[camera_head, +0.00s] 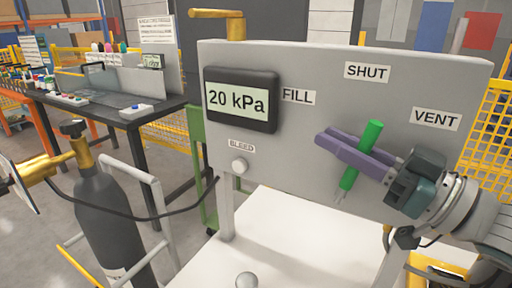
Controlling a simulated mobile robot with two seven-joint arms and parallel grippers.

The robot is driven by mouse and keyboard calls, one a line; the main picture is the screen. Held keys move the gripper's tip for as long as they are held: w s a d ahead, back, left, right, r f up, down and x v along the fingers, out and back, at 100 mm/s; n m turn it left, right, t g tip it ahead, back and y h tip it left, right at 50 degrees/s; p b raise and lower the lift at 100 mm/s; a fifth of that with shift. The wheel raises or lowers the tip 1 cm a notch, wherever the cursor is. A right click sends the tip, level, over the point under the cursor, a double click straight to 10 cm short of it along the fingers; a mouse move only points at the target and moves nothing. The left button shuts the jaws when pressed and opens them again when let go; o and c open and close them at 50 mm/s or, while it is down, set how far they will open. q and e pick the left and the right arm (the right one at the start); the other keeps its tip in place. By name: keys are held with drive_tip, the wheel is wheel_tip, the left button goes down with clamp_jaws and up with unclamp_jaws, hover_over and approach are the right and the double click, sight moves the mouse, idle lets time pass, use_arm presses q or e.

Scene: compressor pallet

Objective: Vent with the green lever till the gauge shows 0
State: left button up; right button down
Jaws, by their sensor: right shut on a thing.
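The green lever (375,134) is on the front of a grey panel (300,150). It stands steeply, its upper end leaning a little right, below the SHUT label (367,72) and left of the VENT label (435,119). My right gripper (345,150) comes in from the right, and its purple fingers are shut on the lever's middle, hiding that part. The gauge (238,100) at the panel's upper left reads 20 kPa. The FILL label (298,96) is right of the gauge. My left gripper is not in view.
A BLEED knob (239,166) sits below the gauge. A dark gas cylinder (103,215) with brass fittings and a black hose stands at left by a grey rail frame. A white surface (290,240) lies below the panel. A dark workbench (110,115) stands behind, at left.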

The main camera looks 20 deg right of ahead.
drive_tip(key=shift+s+d+f+m+t+y+b, duration=0.15)
drive_tip(key=shift+s+d+m+t+b, duration=0.5)
drive_tip(key=shift+t+b, duration=1.1)
drive_tip(key=shift+s+d+f+m+t+y+b, duration=0.2)
drive_tip(key=shift+s+d+m+t+b, duration=0.45)
drive_tip(key=shift+b, duration=1.85)
drive_tip(key=shift+s+d+f+m+t+y+b, duration=0.15)
drive_tip(key=shift+s+d+m+t+b, duration=0.45)
drive_tip(key=shift+t+b, duration=1.25)
drive_tip(key=shift+s+a+r+n+g+b, duration=0.1)
drive_tip(key=shift+s+a+n+g+b, duration=0.1)
drive_tip(key=shift+n+g+b, duration=0.15)
drive_tip(key=c, duration=1)
unclamp_jaws()
drive_tip(key=shift+c, duration=0.2)
wheel_tip(320, 180, up, 20)
drive_tip(key=p, duration=0.5)
